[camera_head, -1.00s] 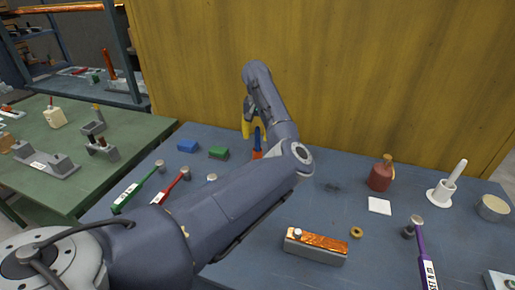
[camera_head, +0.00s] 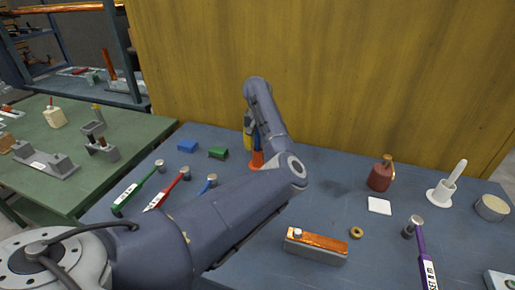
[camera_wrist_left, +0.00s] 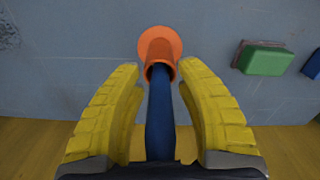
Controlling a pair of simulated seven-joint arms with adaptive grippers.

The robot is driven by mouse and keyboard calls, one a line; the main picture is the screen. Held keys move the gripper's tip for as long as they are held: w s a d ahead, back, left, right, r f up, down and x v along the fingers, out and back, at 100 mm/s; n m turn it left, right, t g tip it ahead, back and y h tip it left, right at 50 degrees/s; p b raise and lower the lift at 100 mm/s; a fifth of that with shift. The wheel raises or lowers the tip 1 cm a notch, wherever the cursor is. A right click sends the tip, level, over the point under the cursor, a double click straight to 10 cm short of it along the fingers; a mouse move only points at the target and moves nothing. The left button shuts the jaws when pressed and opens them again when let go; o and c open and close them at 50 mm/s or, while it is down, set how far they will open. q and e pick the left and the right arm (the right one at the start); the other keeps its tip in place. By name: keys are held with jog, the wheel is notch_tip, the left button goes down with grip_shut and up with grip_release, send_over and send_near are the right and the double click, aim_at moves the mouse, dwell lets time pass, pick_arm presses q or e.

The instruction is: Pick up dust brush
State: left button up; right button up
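A blue handle (camera_wrist_left: 160,115), which looks like the dust brush, stands in an orange holder (camera_wrist_left: 159,45) with a round base. In the head view, the orange holder (camera_head: 257,160) is at the back of the blue table, partly hidden by my arm. My left gripper (camera_wrist_left: 160,75) is open, with its yellow fingers on either side of the blue handle. Gaps show between the handle and both fingers. In the head view, a yellow finger of the left gripper (camera_head: 248,133) shows beside the handle. The brush's lower end is hidden in the holder. My right gripper is not in view.
A green block (camera_head: 218,153) and a blue block (camera_head: 187,146) lie left of the holder. Green (camera_head: 135,190) and red (camera_head: 168,190) tools lie nearer. A red bottle (camera_head: 380,175) and white stand (camera_head: 441,190) are on the right. A yellow wall (camera_head: 330,70) rises behind.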

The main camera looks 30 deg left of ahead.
pick_arm(q)
grip_shut()
dwell(0.5)
